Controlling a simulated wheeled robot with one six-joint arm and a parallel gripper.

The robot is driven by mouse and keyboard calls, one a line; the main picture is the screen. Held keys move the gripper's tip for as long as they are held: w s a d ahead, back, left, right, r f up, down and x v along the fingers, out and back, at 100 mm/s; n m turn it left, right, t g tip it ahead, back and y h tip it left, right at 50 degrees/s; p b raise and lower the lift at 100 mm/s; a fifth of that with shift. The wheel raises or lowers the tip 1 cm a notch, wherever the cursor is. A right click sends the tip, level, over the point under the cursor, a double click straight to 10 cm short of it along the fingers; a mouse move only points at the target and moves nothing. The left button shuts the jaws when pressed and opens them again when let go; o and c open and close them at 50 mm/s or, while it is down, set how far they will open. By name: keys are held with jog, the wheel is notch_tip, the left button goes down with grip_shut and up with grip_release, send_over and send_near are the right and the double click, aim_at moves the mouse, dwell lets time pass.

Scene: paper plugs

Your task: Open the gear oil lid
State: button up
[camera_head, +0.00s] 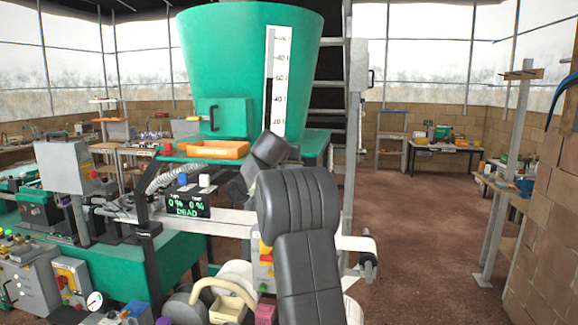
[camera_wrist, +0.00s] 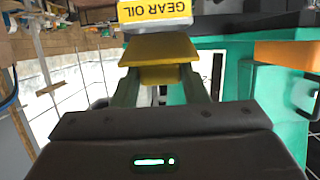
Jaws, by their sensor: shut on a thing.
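In the wrist view a yellow label reading GEAR OIL (camera_wrist: 156,11) shows upside down at the top edge, on a pale grey body that is mostly out of frame. My gripper (camera_wrist: 160,72) reaches up to it with both fingers around a yellow piece (camera_wrist: 158,49), which looks like the gear oil lid. The gripper is shut on this piece. I cannot tell whether the lid is open or closed. In the head view my dark arm covers the gripper and the gear oil.
A large green hopper (camera_head: 230,65) with a scale strip stands behind my arm. An orange tray (camera_head: 218,150) lies on the green ledge below it. Machinery with a display (camera_head: 187,209) fills the left. The brown floor (camera_head: 430,250) at right is clear, up to a brick wall (camera_head: 545,215).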

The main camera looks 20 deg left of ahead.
jog(key=shift+w+r+g+p, duration=0.4)
jog(key=shift+r+g, duration=0.25)
jog(key=shift+g, duration=0.15)
jog(key=shift+w+r+g, duration=0.55)
jog(key=shift+r+g, duration=0.1)
jog(key=shift+g, duration=0.35)
dwell(0.4)
